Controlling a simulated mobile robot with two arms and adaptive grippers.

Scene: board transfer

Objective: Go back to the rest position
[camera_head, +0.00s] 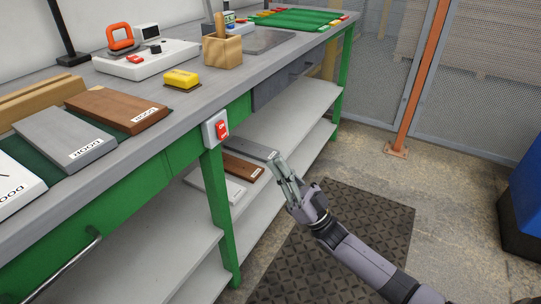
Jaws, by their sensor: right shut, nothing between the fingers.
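My right gripper (281,172) is shut and empty. It hangs in the air in front of the workbench (120,180), near the open lower shelf, with its arm coming in from the lower right. The fingertips point up and left, towards the boards on that shelf. I cannot tell the gap between them and the boards. My left gripper and arm do not show.
A grey board (65,147) and a brown board (117,108) lie on the bench top. A red switch (221,129) sits on the bench's front leg. A dark mat (370,215) covers the floor.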

